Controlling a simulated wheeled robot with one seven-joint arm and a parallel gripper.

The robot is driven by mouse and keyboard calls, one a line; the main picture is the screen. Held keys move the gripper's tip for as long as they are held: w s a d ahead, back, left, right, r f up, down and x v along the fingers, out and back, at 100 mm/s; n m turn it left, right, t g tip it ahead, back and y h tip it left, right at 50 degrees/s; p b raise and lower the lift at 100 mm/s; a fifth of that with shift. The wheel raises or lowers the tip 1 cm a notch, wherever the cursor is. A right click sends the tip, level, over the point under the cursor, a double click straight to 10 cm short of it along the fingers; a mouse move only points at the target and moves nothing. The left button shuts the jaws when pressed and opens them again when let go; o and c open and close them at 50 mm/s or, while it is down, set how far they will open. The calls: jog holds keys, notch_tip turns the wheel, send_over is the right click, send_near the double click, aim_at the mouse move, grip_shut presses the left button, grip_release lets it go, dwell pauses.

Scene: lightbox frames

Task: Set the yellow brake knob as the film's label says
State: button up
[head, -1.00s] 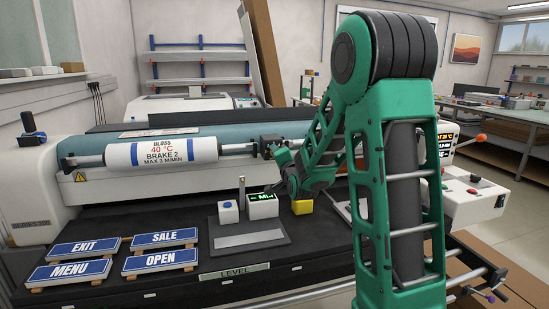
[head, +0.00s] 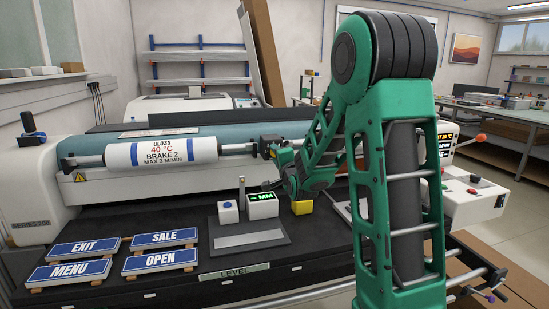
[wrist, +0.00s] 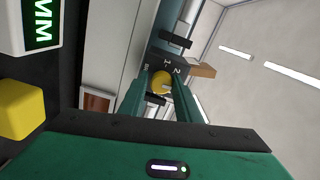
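The film roll (head: 160,155) lies across the machine; its label reads GLOSS, 40 °C, BRAKE 2, MAX 3 M/MIN. In the wrist view, the yellow brake knob (wrist: 161,82) sits in front of a dark block (wrist: 170,66) with white marks, of which 1 and 2 are readable. My gripper (wrist: 161,90) has one green finger on each side of the knob. Whether the fingers press on it is too small to tell. In the head view my gripper (head: 275,153) is at the roll shaft's right end, and the knob is mostly hidden there. Its pointer setting is unclear.
Several blue signs, including OPEN (head: 160,259), lie at the front left. A control panel (head: 475,195) is at right.

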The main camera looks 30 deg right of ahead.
jog(key=shift+o, duration=1.2)
jog(key=shift+f, duration=0.1)
jog(key=v, duration=1)
jog(key=shift+s+a, duration=0.15)
jog(key=shift+s, duration=0.15)
